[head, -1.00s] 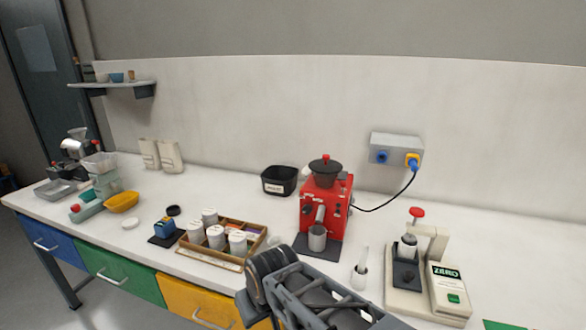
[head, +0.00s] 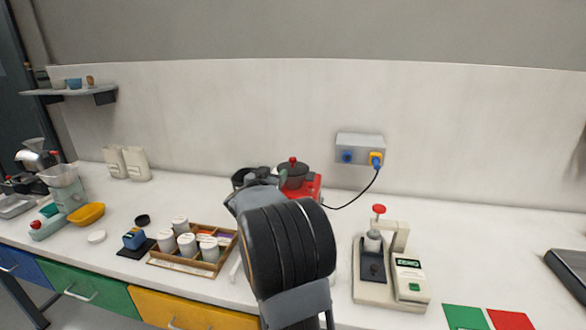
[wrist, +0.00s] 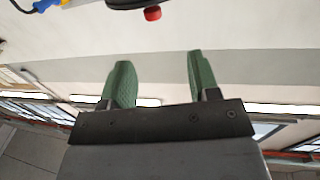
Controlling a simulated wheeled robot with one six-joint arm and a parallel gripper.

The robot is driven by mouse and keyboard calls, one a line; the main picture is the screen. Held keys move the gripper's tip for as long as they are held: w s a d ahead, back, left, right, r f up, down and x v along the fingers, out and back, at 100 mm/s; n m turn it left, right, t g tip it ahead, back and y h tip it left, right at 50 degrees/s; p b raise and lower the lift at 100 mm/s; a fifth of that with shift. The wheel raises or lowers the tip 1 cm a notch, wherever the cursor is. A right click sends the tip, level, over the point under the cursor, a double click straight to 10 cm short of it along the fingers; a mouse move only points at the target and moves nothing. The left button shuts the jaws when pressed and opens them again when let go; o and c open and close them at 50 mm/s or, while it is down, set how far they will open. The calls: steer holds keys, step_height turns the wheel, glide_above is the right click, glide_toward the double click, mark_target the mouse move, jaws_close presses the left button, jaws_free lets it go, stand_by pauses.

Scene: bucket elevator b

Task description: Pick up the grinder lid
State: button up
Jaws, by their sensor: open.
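A dark round lid with a red knob (head: 293,165) sits on top of the red machine (head: 312,192) at the middle of the counter; it looks like the grinder lid. In the wrist view, which is upside down, the red knob (wrist: 152,14) and part of the dark lid show at the top edge. My gripper (wrist: 158,72) is open, with two green fingers apart and nothing between them. The knob is beyond the fingertips and apart from them. In the head view my arm hides most of the red machine, and my fingers are mostly hidden.
A wall socket box (head: 360,147) has a black cable running to the red machine. A wooden tray (head: 226,245) of white canisters stands left, and a scale-like device (head: 390,296) stands right. A black bin behind my arm is partly hidden.

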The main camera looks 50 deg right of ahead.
mark_target(291, 159)
steer(key=p+x, duration=0.1)
steer(key=x, duration=0.3)
steer(key=p+x, duration=0.1)
steer(key=x, duration=0.4)
steer(key=s+p+x, duration=0.1)
steer(key=x, duration=0.3)
steer(key=shift+w+d+r, duration=0.1)
steer(key=shift+w+d, duration=0.05)
steer(key=shift+d, duration=0.35)
steer(key=shift+c, duration=0.2)
steer(key=c, duration=0.9)
